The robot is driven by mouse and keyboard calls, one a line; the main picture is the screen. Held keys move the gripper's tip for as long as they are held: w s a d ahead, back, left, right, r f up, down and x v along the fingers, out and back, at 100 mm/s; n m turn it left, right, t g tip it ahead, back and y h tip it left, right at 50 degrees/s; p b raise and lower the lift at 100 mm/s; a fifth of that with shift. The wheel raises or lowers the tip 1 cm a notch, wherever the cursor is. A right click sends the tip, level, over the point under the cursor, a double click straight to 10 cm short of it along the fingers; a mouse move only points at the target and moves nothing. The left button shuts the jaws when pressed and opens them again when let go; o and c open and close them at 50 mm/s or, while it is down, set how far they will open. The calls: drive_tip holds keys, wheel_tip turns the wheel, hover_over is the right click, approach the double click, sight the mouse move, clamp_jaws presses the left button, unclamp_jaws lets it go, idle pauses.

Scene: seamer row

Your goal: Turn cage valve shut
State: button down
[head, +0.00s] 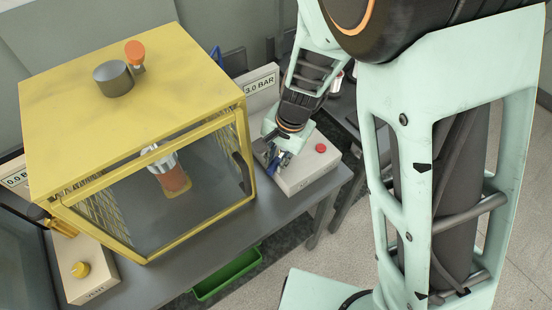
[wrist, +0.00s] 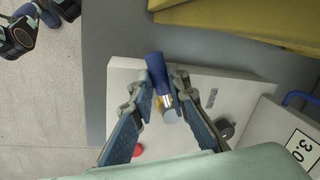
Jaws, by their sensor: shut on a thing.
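The yellow cage (head: 130,90) with a clear front pane stands on the grey bench. A white box (head: 309,171) with a red button (head: 321,148) sits to its right. My gripper (wrist: 162,80) is shut on the handle, one finger on each side. In the head view my gripper (head: 276,150) is over the left part of the box, and the handle is mostly hidden. The red button (wrist: 138,150) also shows in the wrist view, beside a finger.
A "3.0 BAR" sign (head: 260,86) stands behind the box. A silver and orange canister (head: 168,170) is inside the cage. A VENT box (head: 84,270) with a yellow knob is at lower left. A green bin (head: 227,274) is below the bench. Open floor lies right.

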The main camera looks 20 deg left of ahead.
drive_tip(key=shift+d, duration=0.1)
drive_tip(key=n+b, duration=0.1)
drive_tip(key=d+n+b, duration=0.1)
drive_tip(key=n+b, duration=0.1)
drive_tip(key=shift+w+d+f+n+g, duration=0.1)
drive_tip(key=shift+d+f+n+g, duration=0.1)
drive_tip(key=shift+d+n+g, duration=0.1)
drive_tip(key=n+b, duration=0.1)
drive_tip(key=d+n+b, duration=0.1)
drive_tip(key=shift+w+d+n+g, duration=0.2)
drive_tip(key=shift+n+g, duration=0.1)
drive_tip(key=shift+n, duration=0.1)
drive_tip(key=n, duration=0.1)
drive_tip(key=d+n+b, duration=0.1)
drive_tip(key=shift+w+r+n, duration=0.15)
drive_tip(key=shift+w+n, duration=0.15)
drive_tip(key=shift+w, duration=0.05)
drive_tip(key=shift+w+d+n+g+h, duration=0.25)
drive_tip(key=shift+w+d+n, duration=0.1)
drive_tip(key=shift+n, duration=0.65)
drive_tip(key=shift+w+d+n+g+h, duration=0.15)
drive_tip(key=shift+w+d+n+g, duration=0.15)
drive_tip(key=shift+n, duration=0.7)
drive_tip(key=shift+r, duration=0.1)
drive_tip(key=c, duration=1.8)
unclamp_jaws()
drive_tip(key=shift+c, duration=0.2)
